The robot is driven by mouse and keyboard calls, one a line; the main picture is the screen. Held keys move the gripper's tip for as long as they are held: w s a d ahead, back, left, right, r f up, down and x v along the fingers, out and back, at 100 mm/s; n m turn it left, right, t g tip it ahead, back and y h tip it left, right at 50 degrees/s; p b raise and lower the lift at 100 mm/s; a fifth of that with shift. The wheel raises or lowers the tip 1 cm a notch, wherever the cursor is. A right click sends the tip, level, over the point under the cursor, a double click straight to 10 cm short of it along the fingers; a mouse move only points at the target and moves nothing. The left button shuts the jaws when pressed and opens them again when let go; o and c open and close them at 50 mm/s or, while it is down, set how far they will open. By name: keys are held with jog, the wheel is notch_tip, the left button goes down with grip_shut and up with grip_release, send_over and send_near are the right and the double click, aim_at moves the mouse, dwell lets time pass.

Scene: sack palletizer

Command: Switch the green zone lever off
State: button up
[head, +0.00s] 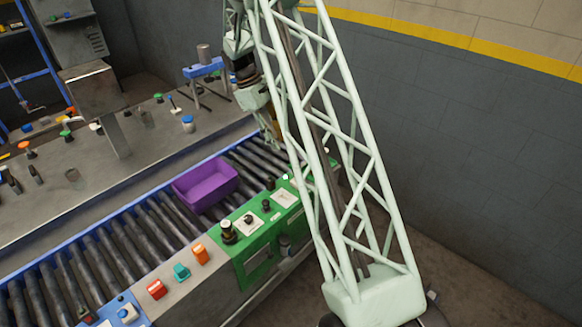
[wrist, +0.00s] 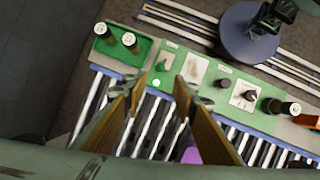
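The green panel (head: 262,228) lies along the near side of the roller conveyor, and it also shows in the wrist view (wrist: 210,95). A small green upright piece (wrist: 162,65) on a pale plate may be the lever; its position is unclear. A lit green lamp (wrist: 156,83) is just below it. My gripper (wrist: 158,88) is open and empty, its two tan-padded fingers apart, pointing toward the lamp and the upright piece. In the head view my gripper (head: 272,130) is above the far rollers, and my lattice arm hides part of the panel.
A purple bin (head: 206,184) sits on the rollers (head: 105,254). Two pale-capped posts (wrist: 129,40) stand at the panel's far end.

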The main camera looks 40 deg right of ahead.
jog(key=shift+f, duration=0.15)
jog(key=shift+x, duration=6.8)
jog(key=shift+d, duration=0.1)
jog(key=shift+c, duration=0.7)
grip_shut()
